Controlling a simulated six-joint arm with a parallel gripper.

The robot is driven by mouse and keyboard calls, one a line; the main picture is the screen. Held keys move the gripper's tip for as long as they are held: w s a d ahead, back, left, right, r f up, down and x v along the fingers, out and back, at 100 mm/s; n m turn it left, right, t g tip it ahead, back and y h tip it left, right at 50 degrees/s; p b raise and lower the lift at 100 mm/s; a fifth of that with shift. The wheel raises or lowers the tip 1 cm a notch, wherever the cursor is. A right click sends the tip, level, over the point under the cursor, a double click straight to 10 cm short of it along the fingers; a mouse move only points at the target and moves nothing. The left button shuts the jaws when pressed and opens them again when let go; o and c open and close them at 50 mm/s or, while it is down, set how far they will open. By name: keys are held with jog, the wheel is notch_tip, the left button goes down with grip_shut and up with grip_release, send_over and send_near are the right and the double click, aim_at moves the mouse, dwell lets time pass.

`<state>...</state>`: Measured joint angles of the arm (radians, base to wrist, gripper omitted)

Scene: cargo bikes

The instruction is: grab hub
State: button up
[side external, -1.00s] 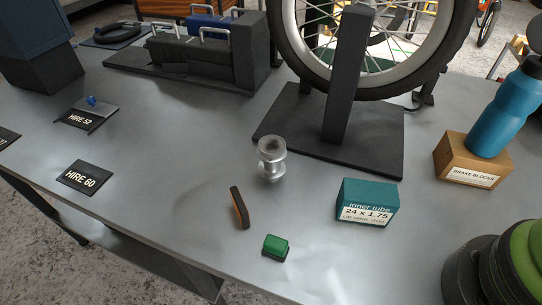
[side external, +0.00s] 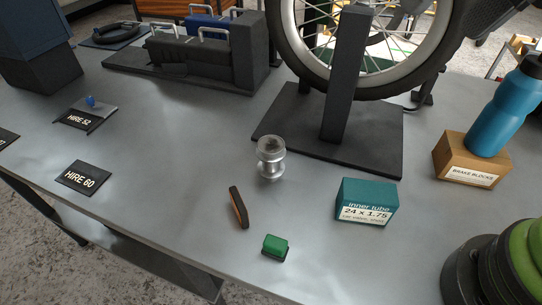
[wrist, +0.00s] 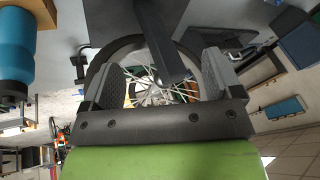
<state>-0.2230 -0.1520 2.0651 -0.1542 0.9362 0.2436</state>
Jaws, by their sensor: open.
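The hub is a silver metal spool (side external: 270,158) standing upright on the grey workbench in the side external view, in front of the wheel stand's base. I cannot make it out in the wrist view. My gripper (wrist: 165,75) is open in the wrist view, with its two dark ridged fingers apart and nothing between them. A spoked wheel shows beyond the fingers. In the side external view only a dark part of my gripper shows at the top right edge, high above the bench and well away from the hub.
A spoked wheel on a dark stand (side external: 345,80) rises behind the hub. A teal inner tube box (side external: 366,202), a green block (side external: 275,247) and an orange-black piece (side external: 239,207) lie around it. A blue bottle (side external: 497,112) stands on a cardboard box (side external: 468,160) at right.

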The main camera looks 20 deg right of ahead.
jog(key=w+a+f+g, duration=0.1)
jog(key=w+a+f, duration=0.3)
jog(key=w, duration=0.1)
jog(key=n+g+h, duration=0.1)
jog(key=g+h, duration=0.1)
send_over(271, 146)
jog(key=s, duration=0.2)
jog(key=f, duration=1.3)
jog(key=shift+w+d, duration=0.25)
jog(key=shift+d, duration=0.15)
jog(key=f, duration=0.4)
jog(key=shift+w+a+f, duration=0.1)
jog(key=shift+w+f, duration=0.1)
jog(key=shift+w, duration=0.1)
jog(key=shift+w+a+f, duration=0.1)
jog(key=shift+w+f, duration=0.1)
jog(key=shift+f, duration=0.75)
jog(key=shift+w+a+f, duration=0.1)
jog(key=shift+w+f, duration=0.1)
jog(key=shift+f, duration=0.75)
jog(key=shift+w+a+f, duration=0.1)
jog(key=shift+w+f, duration=0.1)
jog(key=shift+f, duration=0.75)
jog(key=c, duration=1.1)
